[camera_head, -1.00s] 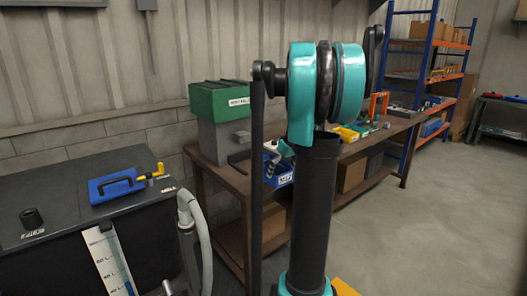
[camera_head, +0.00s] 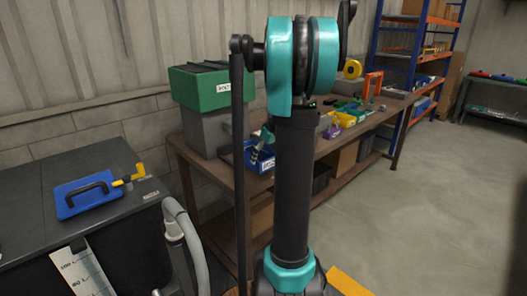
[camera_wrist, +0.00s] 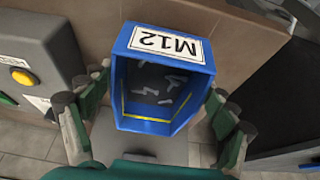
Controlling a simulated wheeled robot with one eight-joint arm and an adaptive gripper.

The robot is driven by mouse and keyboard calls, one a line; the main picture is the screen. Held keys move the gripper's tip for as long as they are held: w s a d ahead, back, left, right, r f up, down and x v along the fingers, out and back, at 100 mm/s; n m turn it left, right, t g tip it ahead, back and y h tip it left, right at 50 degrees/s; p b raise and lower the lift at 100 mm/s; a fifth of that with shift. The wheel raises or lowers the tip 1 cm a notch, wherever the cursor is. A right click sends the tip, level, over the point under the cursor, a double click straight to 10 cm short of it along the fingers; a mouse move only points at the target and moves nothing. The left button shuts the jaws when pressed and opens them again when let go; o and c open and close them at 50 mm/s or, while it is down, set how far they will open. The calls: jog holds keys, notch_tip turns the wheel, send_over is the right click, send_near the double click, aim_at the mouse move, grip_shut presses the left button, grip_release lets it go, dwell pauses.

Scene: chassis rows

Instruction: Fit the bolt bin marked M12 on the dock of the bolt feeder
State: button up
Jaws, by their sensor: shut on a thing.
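The blue bin marked M12 (camera_wrist: 163,85) fills the middle of the wrist view, its white label at the top and upside down. Several small bolts lie in it. My gripper (camera_wrist: 155,110) is shut on the bin, with a finger at each side. In the head view the bin (camera_head: 262,160) shows at the bench's near edge, partly behind my arm. The bolt feeder (camera_head: 205,110), a grey box with a green lid, stands just left of it; its grey side with a yellow button also shows in the wrist view (camera_wrist: 35,70). I cannot clearly make out the dock or whether the bin touches it.
The brown bench (camera_head: 210,165) holds a yellow bin (camera_head: 331,132), a purple bin (camera_head: 347,120) and an orange frame (camera_head: 372,85) farther back. The floor at right is clear.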

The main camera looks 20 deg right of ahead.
aim_at(248, 150)
jog(key=shift+f, duration=0.55)
jog(key=shift+w+a+f, duration=0.1)
jog(key=shift+w+a, duration=0.45)
jog(key=shift+w, duration=1)
jog(key=shift+w+a+f, duration=0.1)
jog(key=shift+w+a, duration=0.5)
jog(key=shift+w, duration=1)
jog(key=shift+w+a, duration=0.55)
jog(key=shift+w, duration=1)
jog(key=shift+f, duration=0.35)
jog(key=o, duration=1.4)
jog(key=shift+o, duration=0.2)
jog(key=shift+s, duration=0.1)
jog(key=v, duration=1.2)
